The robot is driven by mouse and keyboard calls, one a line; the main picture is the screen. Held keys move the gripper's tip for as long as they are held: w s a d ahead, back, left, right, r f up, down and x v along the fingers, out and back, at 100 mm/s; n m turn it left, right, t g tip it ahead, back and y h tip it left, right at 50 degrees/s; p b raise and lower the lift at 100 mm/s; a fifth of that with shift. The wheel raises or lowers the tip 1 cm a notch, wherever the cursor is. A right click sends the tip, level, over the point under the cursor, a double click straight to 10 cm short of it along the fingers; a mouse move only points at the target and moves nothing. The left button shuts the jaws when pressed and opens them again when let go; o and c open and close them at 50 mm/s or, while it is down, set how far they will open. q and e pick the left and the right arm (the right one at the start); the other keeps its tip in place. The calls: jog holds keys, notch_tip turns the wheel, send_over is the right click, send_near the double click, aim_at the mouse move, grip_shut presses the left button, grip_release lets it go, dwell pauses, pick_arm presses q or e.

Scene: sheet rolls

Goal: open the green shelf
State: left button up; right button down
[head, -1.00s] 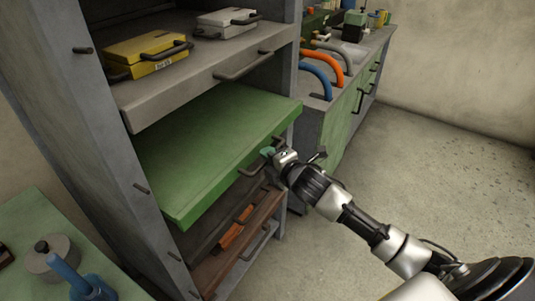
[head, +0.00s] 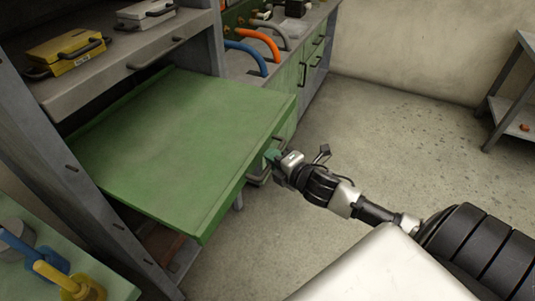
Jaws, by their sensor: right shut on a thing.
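The green shelf (head: 185,140) is a flat pull-out board in the grey rack (head: 62,165). It juts well out of the rack toward the open floor. Its dark handle (head: 256,178) is on the front edge, toward the right end. My right gripper (head: 272,160) is shut on this handle, and its fingertips partly hide it. My right arm reaches in from the lower right. My left gripper is not in view.
A grey shelf (head: 110,85) above holds a yellow case (head: 65,50) and a light grey case (head: 145,12). A bench with orange (head: 258,40) and blue hoses stands behind. A green table with blue and yellow tools (head: 75,285) is at lower left.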

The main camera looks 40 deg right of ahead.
jog(key=shift+s+d, duration=0.1)
jog(key=shift+s, duration=0.05)
jog(key=c, duration=1.1)
grip_release()
jog(key=shift+c, duration=0.2)
jog(key=v, duration=1)
jog(key=shift+s+b, duration=0.35)
jog(key=shift+s, duration=0.05)
